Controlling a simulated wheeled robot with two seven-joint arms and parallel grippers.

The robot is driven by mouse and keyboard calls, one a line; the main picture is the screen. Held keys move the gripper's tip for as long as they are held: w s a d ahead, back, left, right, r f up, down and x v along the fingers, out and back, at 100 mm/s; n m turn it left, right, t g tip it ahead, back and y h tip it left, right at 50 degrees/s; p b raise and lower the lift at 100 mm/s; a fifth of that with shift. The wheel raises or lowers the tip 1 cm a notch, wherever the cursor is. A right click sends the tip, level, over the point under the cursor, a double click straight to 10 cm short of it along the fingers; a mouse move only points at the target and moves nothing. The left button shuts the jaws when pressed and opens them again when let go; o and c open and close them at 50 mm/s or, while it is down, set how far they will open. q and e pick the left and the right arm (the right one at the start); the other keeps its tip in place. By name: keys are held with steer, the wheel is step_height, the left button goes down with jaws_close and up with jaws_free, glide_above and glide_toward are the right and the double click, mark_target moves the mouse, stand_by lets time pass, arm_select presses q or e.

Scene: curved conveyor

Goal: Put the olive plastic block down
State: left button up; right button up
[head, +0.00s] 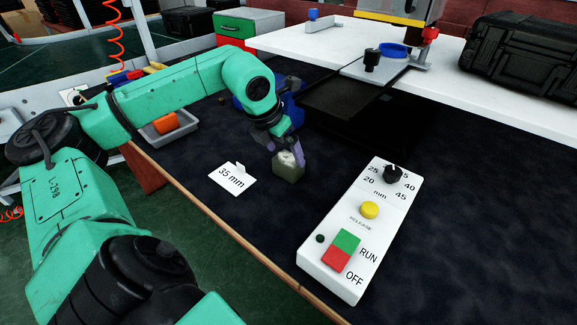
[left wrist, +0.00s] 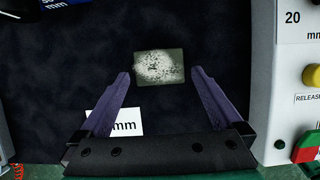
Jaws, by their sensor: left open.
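The olive plastic block (head: 288,168) sits on the dark table mat, to the right of the 35 mm card (head: 232,179). In the left wrist view the block (left wrist: 159,67) has a pale speckled patch on its top face. My left gripper (head: 286,146) is above the block with its fingers reaching down around it. In the left wrist view its two open fingers (left wrist: 160,77) stand either side of the block, with a gap on both sides. Part of the block is hidden behind the fingers in the head view. My right gripper is not in view.
A white control panel (head: 322,256) with RUN and OFF buttons and a dial stands to the right. A grey tray (head: 184,133) with an orange piece is at the left. Blue bins (head: 289,103) and a black plate (head: 340,97) lie behind. The front mat right of the panel is clear.

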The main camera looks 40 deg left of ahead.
mark_target(287, 160)
arm_select(q)
steer(key=x, duration=0.5)
steer(key=shift+f, duration=0.45)
steer(key=shift+r, duration=0.1)
steer(key=c, duration=1.3)
